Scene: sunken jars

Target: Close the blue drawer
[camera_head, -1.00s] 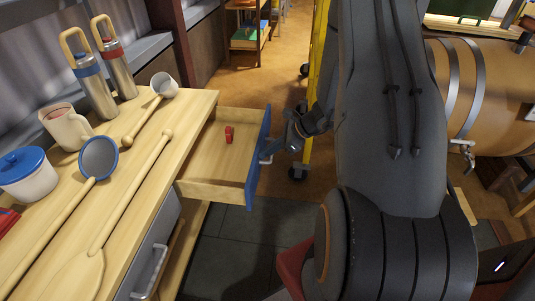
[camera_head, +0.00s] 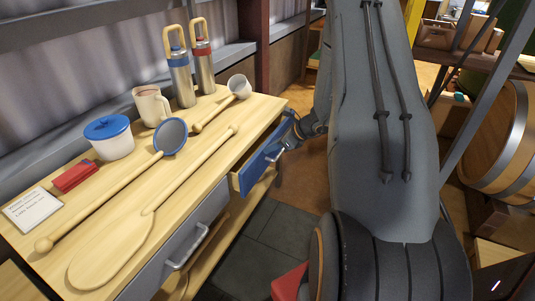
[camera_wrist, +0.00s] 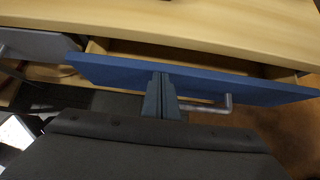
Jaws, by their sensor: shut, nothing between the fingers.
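The blue drawer (camera_head: 262,156) is in the right part of the wooden table's front. It stands partly open, with a narrow strip of its inside showing behind the blue front. In the wrist view the blue drawer front (camera_wrist: 120,72) runs across the picture, with a metal handle (camera_wrist: 215,104) on it. My gripper (camera_wrist: 161,82) is shut and empty, its fingertips at the blue front, just left of the handle. In the head view my gripper is mostly hidden near the handle (camera_head: 274,155), beside the drawer's outer side.
A grey drawer (camera_head: 180,250) left of the blue one is shut.

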